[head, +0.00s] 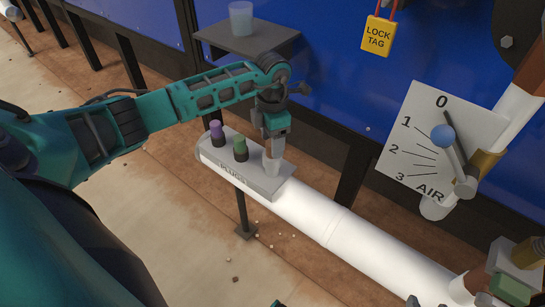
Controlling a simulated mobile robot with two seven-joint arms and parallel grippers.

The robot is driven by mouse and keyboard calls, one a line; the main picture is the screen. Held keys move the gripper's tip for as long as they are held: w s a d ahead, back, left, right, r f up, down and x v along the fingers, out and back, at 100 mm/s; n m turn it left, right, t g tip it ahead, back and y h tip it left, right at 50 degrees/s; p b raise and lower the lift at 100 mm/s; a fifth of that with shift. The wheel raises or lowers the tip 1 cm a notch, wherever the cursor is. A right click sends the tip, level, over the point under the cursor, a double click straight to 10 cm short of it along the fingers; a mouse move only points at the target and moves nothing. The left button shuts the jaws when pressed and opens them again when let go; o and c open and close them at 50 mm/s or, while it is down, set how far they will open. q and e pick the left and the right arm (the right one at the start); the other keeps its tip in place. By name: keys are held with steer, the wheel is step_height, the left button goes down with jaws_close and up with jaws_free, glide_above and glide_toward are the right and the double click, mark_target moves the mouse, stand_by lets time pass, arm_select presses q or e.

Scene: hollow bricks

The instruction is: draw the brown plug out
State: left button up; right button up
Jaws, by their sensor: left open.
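My left gripper (271,168) points down over the near right end of a grey plug holder (255,182) marked PLUGS, on the white pipe. Its fingers are open, and I cannot tell whether a plug stands between or behind them. A purple plug (217,133) and a green plug (240,149) stand upright in the holder, left of the gripper. A brown cylinder (528,252) stands on a fitting at the lower right edge; I cannot tell if it is the brown plug.
The white pipe (370,254) runs to the lower right. A slanted AIR dial plate (414,150) with a blue-knobbed lever stands at right. A yellow lock tag (378,37) hangs on the blue wall. A grey shelf (225,38) with a cup (241,18) is behind my left arm.

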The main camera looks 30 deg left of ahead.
arm_select(q)
step_height(320, 180, down, 2)
steer(key=shift+f+b, duration=0.1)
steer(key=shift+b, duration=0.35)
steer(key=shift+c, duration=0.4)
steer(key=c, duration=1)
steer(key=shift+o, duration=0.2)
steer(key=shift+r+p, duration=0.3)
steer(key=shift+r, duration=0.05)
steer(key=shift+r+p, duration=1.5)
steer(key=shift+r, duration=0.35)
steer(key=shift+r, duration=0.15)
